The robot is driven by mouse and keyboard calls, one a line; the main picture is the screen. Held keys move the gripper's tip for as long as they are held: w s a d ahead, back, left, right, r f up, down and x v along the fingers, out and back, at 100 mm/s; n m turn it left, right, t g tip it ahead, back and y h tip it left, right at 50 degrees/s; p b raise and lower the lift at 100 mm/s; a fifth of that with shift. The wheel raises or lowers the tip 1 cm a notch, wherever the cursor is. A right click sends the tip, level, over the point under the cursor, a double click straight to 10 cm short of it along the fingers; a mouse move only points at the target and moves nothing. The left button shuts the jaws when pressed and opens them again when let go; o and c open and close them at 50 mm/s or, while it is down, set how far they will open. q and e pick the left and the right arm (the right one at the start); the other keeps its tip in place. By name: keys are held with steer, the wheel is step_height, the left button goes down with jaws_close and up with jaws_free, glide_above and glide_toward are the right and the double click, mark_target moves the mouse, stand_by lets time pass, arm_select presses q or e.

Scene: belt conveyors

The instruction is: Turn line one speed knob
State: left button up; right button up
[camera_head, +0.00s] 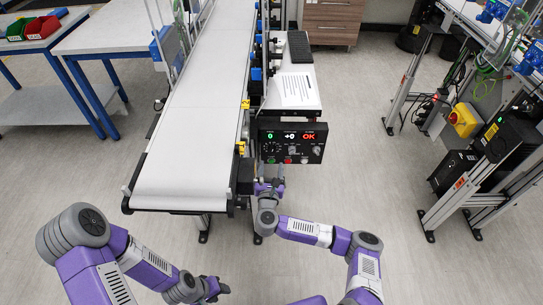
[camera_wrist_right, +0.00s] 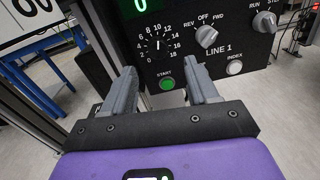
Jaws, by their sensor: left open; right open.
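The line 1 control panel (camera_head: 292,155) stands at the right of the belt's near end. In the right wrist view the black speed knob (camera_wrist_right: 157,44) has a dial of numbers up to 18 around it. It sits above the green START button (camera_wrist_right: 167,84) and left of the REV/OFF/FWD switch (camera_wrist_right: 206,33). My right gripper (camera_wrist_right: 163,72) is open and empty. Its two fingers point at the panel, below the knob and on either side of the START button. In the head view this gripper (camera_head: 269,179) is just below the panel. My left gripper (camera_head: 217,288) is open, low in front, away from the panel.
The white belt conveyor (camera_head: 205,120) runs away to the left of the panel. A white shelf with a printed sheet (camera_head: 296,90) lies behind the panel. More conveyor equipment (camera_head: 490,150) stands at the right. The floor between is clear.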

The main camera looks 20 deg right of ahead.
mark_target(272, 152)
steer(key=b+x, duration=0.1)
steer(key=x, duration=0.6)
steer(key=shift+a, duration=0.15)
steer(key=c, duration=1)
